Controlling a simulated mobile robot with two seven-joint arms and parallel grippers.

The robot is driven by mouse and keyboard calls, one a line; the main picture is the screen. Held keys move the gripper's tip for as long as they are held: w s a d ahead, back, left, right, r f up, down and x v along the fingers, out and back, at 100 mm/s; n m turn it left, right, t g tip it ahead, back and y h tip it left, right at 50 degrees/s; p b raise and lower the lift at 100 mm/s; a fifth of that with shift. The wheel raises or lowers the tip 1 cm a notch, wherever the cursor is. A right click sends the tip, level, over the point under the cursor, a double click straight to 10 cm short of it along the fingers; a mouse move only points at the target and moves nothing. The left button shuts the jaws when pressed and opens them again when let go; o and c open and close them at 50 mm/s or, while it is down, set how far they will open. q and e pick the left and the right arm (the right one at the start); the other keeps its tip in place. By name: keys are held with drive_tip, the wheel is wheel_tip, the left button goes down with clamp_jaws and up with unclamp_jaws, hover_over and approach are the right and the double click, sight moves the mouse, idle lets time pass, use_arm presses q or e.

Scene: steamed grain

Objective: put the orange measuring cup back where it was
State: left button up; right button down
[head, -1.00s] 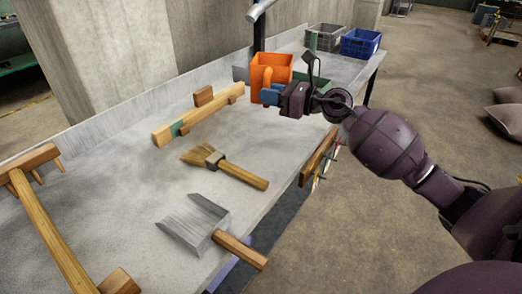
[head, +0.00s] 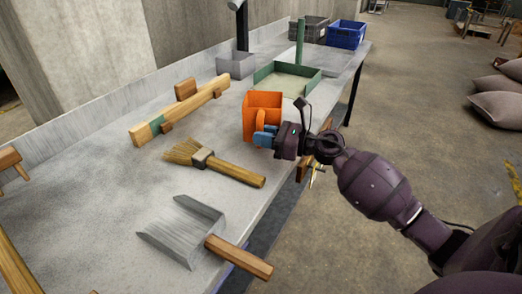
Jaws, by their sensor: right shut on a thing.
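The orange measuring cup (head: 262,103) is a square-sided cup with a handle on its near right side. It is upright, at or just above the grey table (head: 90,170) near its right edge; I cannot tell if its base touches. My right gripper (head: 265,138), with blue fingertips, is shut on the cup at its handle side and comes in from the right. The fingers hide part of the handle. My left gripper is not in view.
A brush (head: 235,174) and a metal dustpan (head: 183,227) lie nearer. A wooden beam (head: 180,112) lies to the left. Behind the cup are a green-rimmed tray (head: 262,76) with a green post, a grey box (head: 236,65), and grey and blue crates (head: 346,35).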

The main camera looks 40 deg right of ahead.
wheel_tip(320, 180, down, 4)
drive_tip(key=shift+r+b, duration=0.15)
drive_tip(key=shift+b, duration=0.5)
drive_tip(key=shift+f, duration=0.3)
drive_tip(key=shift+r, duration=0.2)
drive_tip(key=shift+f, duration=0.25)
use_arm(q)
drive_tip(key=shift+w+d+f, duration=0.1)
use_arm(e)
drive_tip(key=c, duration=1)
unclamp_jaws()
drive_tip(key=shift+c, duration=0.2)
drive_tip(key=shift+r, duration=0.15)
